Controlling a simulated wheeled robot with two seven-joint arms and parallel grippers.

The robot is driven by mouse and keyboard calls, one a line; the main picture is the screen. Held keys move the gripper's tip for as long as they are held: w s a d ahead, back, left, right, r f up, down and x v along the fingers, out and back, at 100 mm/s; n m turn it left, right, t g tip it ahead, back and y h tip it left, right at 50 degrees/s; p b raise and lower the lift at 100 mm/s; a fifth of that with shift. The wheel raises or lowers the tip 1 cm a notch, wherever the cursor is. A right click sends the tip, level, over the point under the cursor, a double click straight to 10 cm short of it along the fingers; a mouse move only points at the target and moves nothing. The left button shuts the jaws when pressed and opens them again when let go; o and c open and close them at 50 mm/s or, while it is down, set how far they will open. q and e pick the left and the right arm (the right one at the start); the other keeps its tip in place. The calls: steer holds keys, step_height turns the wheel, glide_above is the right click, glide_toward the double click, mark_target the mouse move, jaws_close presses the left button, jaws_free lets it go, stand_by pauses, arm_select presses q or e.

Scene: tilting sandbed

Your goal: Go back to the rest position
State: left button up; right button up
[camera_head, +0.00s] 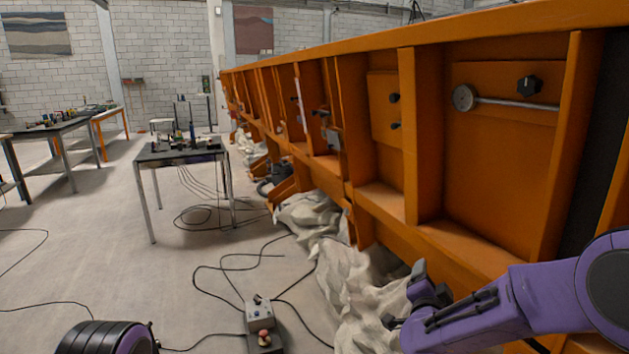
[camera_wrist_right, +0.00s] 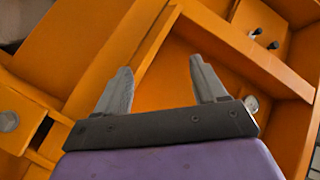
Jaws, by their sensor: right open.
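My right gripper (camera_head: 402,299) is at the lower right of the head view, in front of the orange sandbed wall (camera_head: 425,140). Its two grey fingers stand apart with nothing between them in the right wrist view (camera_wrist_right: 160,70). Orange ribs and panels of the sandbed (camera_wrist_right: 60,80) lie beyond the fingers. A metal lever with a round end (camera_head: 505,103) and a black knob (camera_head: 530,86) are on a panel above my right arm. Part of my left arm shows at the bottom left edge; its gripper is out of view.
Crumpled whitish sheeting (camera_head: 350,285) lies along the sandbed's foot. A control box (camera_head: 261,318) with cables is on the floor. A small table with equipment (camera_head: 180,156) stands mid-left, with more tables (camera_head: 60,127) behind. Bare floor (camera_head: 110,270) is at left.

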steer(key=s+f+n+g+y, duration=0.1)
steer(key=s+f+n+g, duration=0.1)
steer(key=s+f, duration=0.35)
steer(key=s+f+n+g+y, duration=0.1)
steer(key=s+f, duration=0.2)
steer(key=f, duration=0.6)
steer(key=s+d+f+n+g, duration=0.1)
steer(key=s+f+g, duration=0.2)
steer(key=s+f, duration=0.3)
steer(key=s+d+f+n+g, duration=0.1)
steer(key=s+f+g, duration=0.2)
steer(key=s, duration=1.3)
steer(key=s+d+f+n+g+y, duration=0.1)
steer(key=s+f+n+g, duration=0.1)
steer(key=s+f, duration=0.7)
steer(key=s+g, duration=0.1)
steer(key=s, duration=0.1)
steer(key=shift+s+d+f, duration=0.2)
steer(key=shift+s+f, duration=0.15)
steer(key=shift+s, duration=0.05)
steer(key=shift+w, duration=0.1)
